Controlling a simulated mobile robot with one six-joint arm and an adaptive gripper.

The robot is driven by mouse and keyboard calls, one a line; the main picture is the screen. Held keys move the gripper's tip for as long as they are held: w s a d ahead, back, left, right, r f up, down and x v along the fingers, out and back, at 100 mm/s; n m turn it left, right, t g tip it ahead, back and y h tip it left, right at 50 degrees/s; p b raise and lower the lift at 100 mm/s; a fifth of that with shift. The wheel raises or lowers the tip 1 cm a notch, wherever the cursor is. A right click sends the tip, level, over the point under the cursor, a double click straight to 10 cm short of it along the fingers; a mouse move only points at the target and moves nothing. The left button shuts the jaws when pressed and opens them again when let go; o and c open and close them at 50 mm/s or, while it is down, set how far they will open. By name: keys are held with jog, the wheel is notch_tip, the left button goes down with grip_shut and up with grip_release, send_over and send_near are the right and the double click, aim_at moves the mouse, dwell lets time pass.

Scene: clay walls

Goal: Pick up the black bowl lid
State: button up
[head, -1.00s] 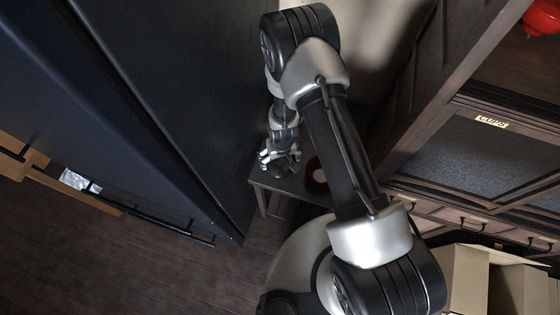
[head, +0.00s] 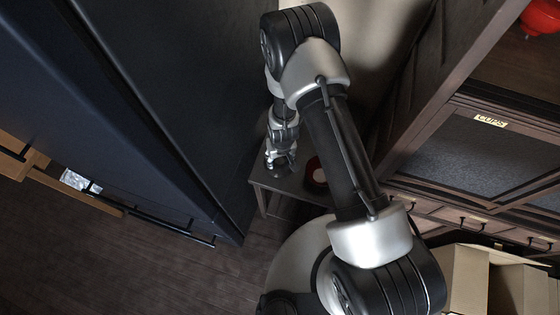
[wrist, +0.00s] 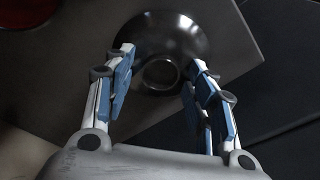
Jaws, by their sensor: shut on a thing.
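The black bowl lid (wrist: 165,30) is a dark, shiny round dome with a ring-shaped knob, at the top middle of the wrist view. My gripper (wrist: 162,66) has its blue-padded fingers on either side of the knob and is shut on the lid. In the head view my gripper (head: 280,160) is low over a small dark table (head: 262,180), and the lid is hard to make out there. Whether the lid still touches the table I cannot tell.
A round red-and-dark thing (head: 315,172) sits on the table to the right of my gripper, partly behind my arm. A tall dark cabinet (head: 150,90) stands close on the left. A wooden cabinet (head: 480,160) and open boxes (head: 490,280) are on the right.

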jog(key=shift+s+d+f, duration=0.1)
jog(key=shift+s+f, duration=0.05)
jog(key=shift+s, duration=0.05)
